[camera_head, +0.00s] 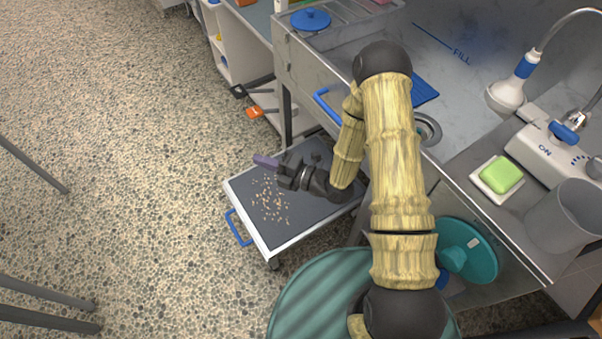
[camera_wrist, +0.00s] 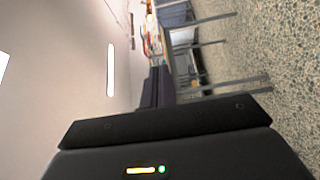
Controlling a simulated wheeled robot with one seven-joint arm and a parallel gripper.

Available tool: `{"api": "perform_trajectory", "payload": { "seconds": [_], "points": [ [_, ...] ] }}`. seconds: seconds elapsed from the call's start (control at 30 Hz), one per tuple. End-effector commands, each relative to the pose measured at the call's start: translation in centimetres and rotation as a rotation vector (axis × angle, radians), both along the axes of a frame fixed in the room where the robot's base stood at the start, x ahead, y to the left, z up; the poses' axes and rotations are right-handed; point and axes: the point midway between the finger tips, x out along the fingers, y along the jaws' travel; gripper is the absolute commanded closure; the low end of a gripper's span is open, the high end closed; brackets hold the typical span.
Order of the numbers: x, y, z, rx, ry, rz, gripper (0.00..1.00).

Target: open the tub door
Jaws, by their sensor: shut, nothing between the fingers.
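The steel tub (camera_head: 452,75) stands at the upper right in the head view, with a FILL line on its inner wall. Its door (camera_head: 318,68) is the front panel on the tub's left side and looks closed. A blue handle (camera_head: 326,106) is on that panel, partly behind my arm. My gripper (camera_head: 264,161), with purple fingers, is shut and empty. It hangs over the low grey platform, below and left of the handle in the picture, apart from it. In the wrist view my fingers (camera_wrist: 156,88) are together, pointing at the room; neither door nor handle shows there.
The low grey platform (camera_head: 246,233) with scattered kibble and a blue handle stands out from the tub. A soap dish (camera_head: 497,196) and grey cup (camera_head: 568,215) sit at right. Open speckled floor lies left.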

Motion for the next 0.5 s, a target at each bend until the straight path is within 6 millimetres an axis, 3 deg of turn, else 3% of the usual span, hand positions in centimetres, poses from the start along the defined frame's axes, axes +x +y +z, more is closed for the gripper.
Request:
{"api": "perform_trajectory", "payload": {
  "seconds": [0.5],
  "points": [
    [-4.2,-9.3,-0.1,0.000,0.001,-0.005,1.00]
  ]
}}
